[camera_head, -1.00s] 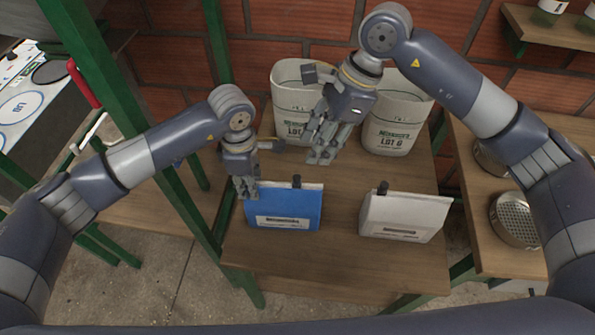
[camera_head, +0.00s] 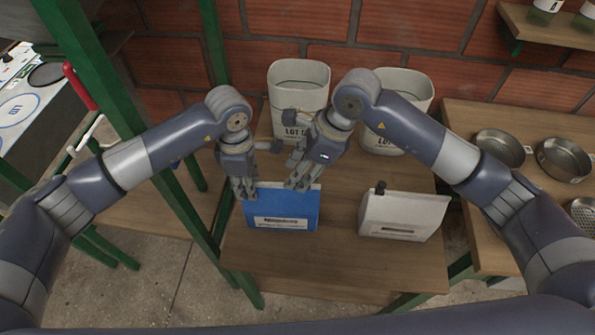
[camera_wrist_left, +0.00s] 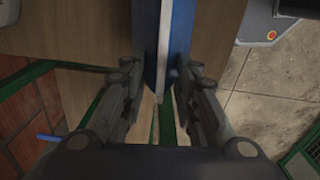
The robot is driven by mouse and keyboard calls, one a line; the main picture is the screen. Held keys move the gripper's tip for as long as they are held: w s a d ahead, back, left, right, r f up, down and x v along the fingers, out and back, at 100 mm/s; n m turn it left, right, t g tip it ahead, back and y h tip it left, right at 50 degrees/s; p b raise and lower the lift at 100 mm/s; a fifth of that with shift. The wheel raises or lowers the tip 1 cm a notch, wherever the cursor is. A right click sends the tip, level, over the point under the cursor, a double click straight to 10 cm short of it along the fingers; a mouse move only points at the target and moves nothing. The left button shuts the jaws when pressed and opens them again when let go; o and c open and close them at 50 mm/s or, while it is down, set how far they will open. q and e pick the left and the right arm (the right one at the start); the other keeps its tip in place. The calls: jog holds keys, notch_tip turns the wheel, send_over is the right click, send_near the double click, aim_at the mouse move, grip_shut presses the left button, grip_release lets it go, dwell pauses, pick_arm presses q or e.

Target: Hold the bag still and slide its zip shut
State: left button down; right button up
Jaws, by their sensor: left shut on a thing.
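A blue bag (camera_head: 282,211) with a white label and a pale top edge stands upright on the wooden table. My left gripper (camera_head: 245,192) is shut on its top left corner. In the left wrist view the bag (camera_wrist_left: 181,38) runs edge-on between the fingers of my left gripper (camera_wrist_left: 158,82). My right gripper (camera_head: 299,184) is at the right part of the bag's top edge, fingers pointing down. It covers the place of the dark zip tab, which is hidden. Whether its fingers touch or close on anything is unclear.
A white bag (camera_head: 405,216) with a dark tab (camera_head: 381,187) stands to the right. Two pale lot sacks (camera_head: 299,88) (camera_head: 405,92) stand behind, near the brick wall. A side table holds round metal pans (camera_head: 565,160). The table front is clear.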

jog(key=shift+a+f, duration=0.2)
jog(key=shift+f, duration=0.3)
pick_arm(q)
jog(key=shift+f, duration=0.1)
pick_arm(e)
grip_shut()
jog(key=shift+s+d, duration=0.15)
jog(key=shift+d, duration=0.95)
jog(key=shift+s+d, duration=0.1)
jog(key=shift+d, duration=0.95)
pick_arm(q)
jog(key=shift+a, duration=0.1)
pick_arm(e)
grip_release()
